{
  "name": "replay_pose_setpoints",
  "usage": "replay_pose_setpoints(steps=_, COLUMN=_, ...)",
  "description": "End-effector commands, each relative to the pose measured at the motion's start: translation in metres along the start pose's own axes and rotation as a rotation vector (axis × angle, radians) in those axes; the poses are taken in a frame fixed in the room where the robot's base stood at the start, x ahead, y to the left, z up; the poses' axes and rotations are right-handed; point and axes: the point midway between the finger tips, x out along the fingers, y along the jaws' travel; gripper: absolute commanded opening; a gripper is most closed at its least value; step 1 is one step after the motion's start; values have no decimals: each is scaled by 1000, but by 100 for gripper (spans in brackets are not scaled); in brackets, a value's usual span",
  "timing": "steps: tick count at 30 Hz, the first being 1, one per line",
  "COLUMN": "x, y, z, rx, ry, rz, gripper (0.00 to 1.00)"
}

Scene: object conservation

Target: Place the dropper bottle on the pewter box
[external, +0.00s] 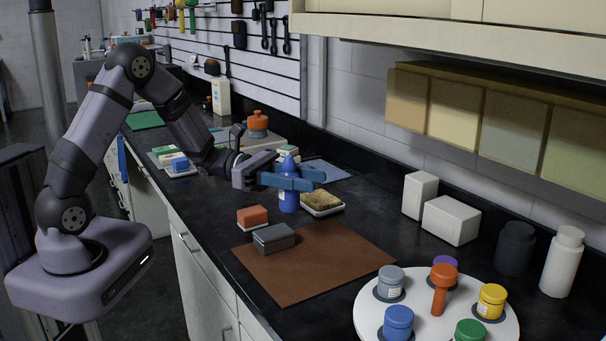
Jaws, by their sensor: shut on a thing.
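The dropper bottle (289,199) is blue with a pointed top and stands upright between the blue fingers of my gripper (287,182). My gripper is shut on it; the fingers cross its upper part. I cannot tell whether its base touches the counter. The pewter box (274,238) is a low dark grey block on the brown mat (318,262). It sits nearer the camera than my gripper and slightly to the left, and its top is bare.
An orange-topped box (252,217) sits just behind the pewter box. A tray with a yellowish sponge (323,203) is right of the bottle. A white round tray (367,312) holds several coloured jars at front right. White boxes (451,220) stand near the wall. The mat's right part is clear.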

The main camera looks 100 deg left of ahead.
Motion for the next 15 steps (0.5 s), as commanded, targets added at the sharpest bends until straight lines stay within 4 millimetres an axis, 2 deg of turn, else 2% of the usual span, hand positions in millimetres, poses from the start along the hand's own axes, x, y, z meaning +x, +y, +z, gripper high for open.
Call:
replay_pose_setpoints(steps=1, x=-14, y=12, z=2, rx=6, ry=-1, rz=27, gripper=11)
replay_pose_setpoints(steps=3, x=-27, y=21, z=8, rx=5, ry=-1, rz=47, gripper=11)
replay_pose_setpoints(steps=7, x=-45, y=30, z=20, rx=4, ry=-1, rz=55, gripper=11)
replay_pose_setpoints(steps=10, x=-48, y=24, z=30, rx=3, ry=0, rz=12, gripper=11)
replay_pose_setpoints(steps=15, x=-47, y=10, z=31, rx=-1, ry=-1, rz=-60, gripper=11)
